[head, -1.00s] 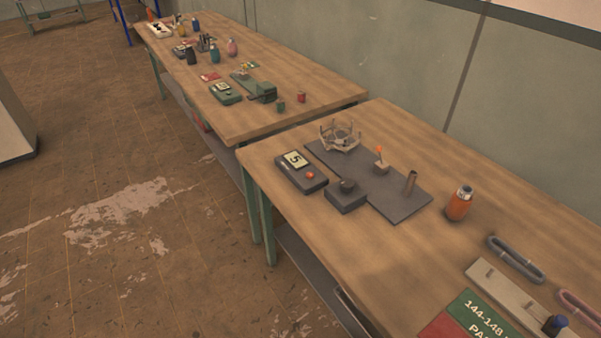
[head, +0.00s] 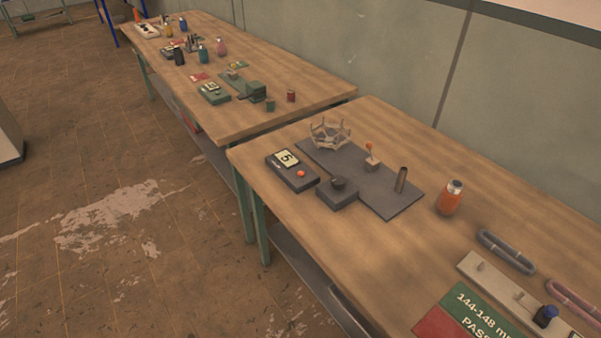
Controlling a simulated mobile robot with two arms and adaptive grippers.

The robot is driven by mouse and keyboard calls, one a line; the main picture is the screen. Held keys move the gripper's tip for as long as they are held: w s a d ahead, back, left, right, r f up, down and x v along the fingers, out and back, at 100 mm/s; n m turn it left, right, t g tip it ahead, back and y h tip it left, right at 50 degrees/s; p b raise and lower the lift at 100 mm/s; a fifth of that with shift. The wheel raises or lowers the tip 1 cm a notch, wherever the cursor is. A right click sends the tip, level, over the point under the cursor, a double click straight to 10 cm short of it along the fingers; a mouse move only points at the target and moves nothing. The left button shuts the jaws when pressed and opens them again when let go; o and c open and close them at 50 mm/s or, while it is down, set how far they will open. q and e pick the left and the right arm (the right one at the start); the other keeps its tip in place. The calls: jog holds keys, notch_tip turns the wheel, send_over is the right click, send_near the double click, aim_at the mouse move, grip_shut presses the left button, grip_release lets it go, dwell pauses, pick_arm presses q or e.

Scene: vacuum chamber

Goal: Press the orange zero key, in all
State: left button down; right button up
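A dark grey box (head: 292,171) lies on the near wooden bench. It has a pale display (head: 287,158) reading what looks like 5 and a small round orange key (head: 301,174) near its front right corner. The key stands clear, with nothing touching it. No label can be read on the key. A second, green box (head: 213,93) with a pale display lies on the far bench; an orange key on it cannot be made out. Neither of my grippers shows in the head view.
A dark plate (head: 385,192) beside the box bears a clear ring-shaped holder (head: 330,133), a knobbed block (head: 338,194), an orange-tipped post (head: 370,157) and a tube (head: 401,179). An orange bottle (head: 450,198) stands right. The near bench's (head: 300,225) front left is bare.

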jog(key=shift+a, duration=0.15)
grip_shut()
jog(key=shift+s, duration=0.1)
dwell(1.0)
